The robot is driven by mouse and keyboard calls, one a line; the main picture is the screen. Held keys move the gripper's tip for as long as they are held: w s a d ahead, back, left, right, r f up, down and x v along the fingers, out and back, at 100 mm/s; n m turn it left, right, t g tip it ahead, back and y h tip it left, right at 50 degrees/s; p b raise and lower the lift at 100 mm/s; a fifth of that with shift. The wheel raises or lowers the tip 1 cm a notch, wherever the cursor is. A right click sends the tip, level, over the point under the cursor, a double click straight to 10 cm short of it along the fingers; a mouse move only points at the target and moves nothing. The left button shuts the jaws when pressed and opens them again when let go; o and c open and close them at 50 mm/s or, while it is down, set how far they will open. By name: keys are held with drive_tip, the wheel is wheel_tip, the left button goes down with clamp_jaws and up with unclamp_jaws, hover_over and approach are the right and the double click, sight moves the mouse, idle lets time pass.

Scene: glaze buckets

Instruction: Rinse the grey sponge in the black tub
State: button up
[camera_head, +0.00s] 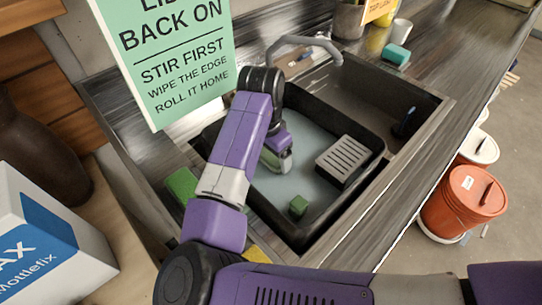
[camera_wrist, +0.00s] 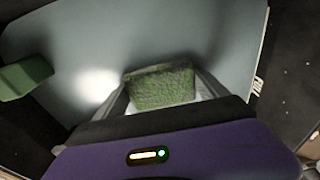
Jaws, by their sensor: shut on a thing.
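My gripper (camera_wrist: 165,95) is shut on a sponge (camera_wrist: 162,88), gripped between its two fingers. Its face toward the wrist camera is rough and green; its grey body is hardly visible. In the head view my gripper (camera_head: 278,158) points down inside the black tub (camera_head: 290,236), over its pale blue-grey water (camera_head: 275,190). I cannot tell whether the sponge touches the water. The arm hides part of the tub's left side.
The tub sits in a sink; a slotted grey grate (camera_head: 345,158) is at its right. A green cube (camera_head: 298,206) is in the tub's near part. A green block (camera_head: 182,184) lies by the left rim. A hanging green sign (camera_head: 175,55) and curved faucet (camera_head: 305,42) stand close by.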

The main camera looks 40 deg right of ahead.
drive_tip(key=shift+d+p, duration=0.4)
drive_tip(key=shift+d, duration=1.3)
drive_tip(key=shift+a, duration=2.2)
drive_tip(key=shift+d+p, duration=0.7)
drive_tip(key=shift+d, duration=1.55)
drive_tip(key=shift+a, duration=2.25)
drive_tip(key=shift+d+p, duration=0.7)
drive_tip(key=shift+d, duration=1.55)
drive_tip(key=shift+a, duration=2.25)
wheel_tip(320, 180, up, 8)
drive_tip(key=p, duration=0.7)
drive_tip(key=shift+r, duration=0.15)
